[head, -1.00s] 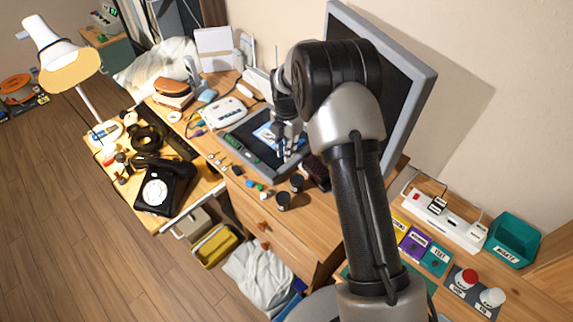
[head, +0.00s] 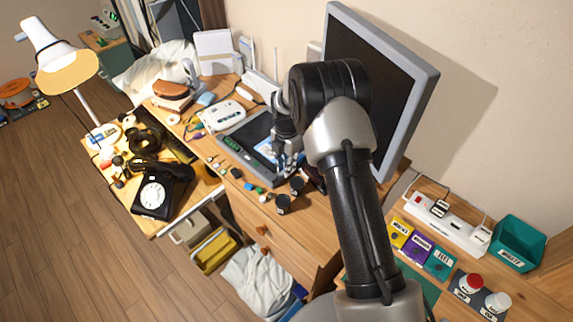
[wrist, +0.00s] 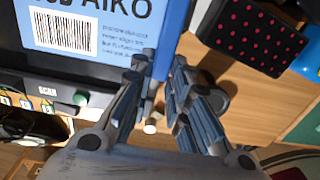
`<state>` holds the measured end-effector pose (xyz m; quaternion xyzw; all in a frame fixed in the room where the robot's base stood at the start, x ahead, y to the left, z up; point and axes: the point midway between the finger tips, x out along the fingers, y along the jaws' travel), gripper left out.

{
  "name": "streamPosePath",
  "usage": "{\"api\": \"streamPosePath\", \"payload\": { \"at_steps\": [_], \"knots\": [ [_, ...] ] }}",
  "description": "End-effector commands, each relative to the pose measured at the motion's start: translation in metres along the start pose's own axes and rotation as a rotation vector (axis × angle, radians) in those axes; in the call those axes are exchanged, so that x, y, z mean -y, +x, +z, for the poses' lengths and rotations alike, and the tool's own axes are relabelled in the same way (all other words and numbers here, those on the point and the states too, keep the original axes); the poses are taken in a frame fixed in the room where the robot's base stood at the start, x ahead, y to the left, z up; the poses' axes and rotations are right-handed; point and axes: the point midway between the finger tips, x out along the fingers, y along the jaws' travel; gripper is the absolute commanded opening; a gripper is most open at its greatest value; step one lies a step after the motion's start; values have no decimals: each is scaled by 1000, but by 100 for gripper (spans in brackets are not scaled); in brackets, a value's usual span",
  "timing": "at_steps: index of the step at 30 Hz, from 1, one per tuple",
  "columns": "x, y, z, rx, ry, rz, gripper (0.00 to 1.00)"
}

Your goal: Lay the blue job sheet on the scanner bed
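The blue job sheet (wrist: 173,18) has a pale label with black lettering and a barcode in the wrist view. It also shows as a small blue-and-white patch in the head view (head: 266,149). It is over the dark scanner bed (head: 246,131); whether it touches the glass I cannot tell. My gripper (wrist: 160,62) has its fingertips close together on either side of the sheet's blue right edge, and looks shut on it. The scanner's front strip with the SCAN button (wrist: 81,98) lies just below the sheet. My arm hides part of the scanner in the head view.
A monitor (head: 383,85) stands behind my arm. Dark jars (head: 284,203) and small loose parts lie before the scanner. A dark pink-dotted item (wrist: 262,32) is right of the fingers. A black dial phone (head: 160,190) stands at the left.

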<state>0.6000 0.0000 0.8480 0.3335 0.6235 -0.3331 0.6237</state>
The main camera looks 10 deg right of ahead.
Motion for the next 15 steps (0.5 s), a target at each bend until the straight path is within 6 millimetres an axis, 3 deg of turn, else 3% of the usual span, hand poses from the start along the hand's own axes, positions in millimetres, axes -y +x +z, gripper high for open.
{"api": "streamPosePath", "payload": {
  "at_steps": [7, 15],
  "knots": [
    [0, 0, 0, 0, 0, 0, 34],
    [0, -1, 0, 0, 0, 0, 34]
  ]
}}
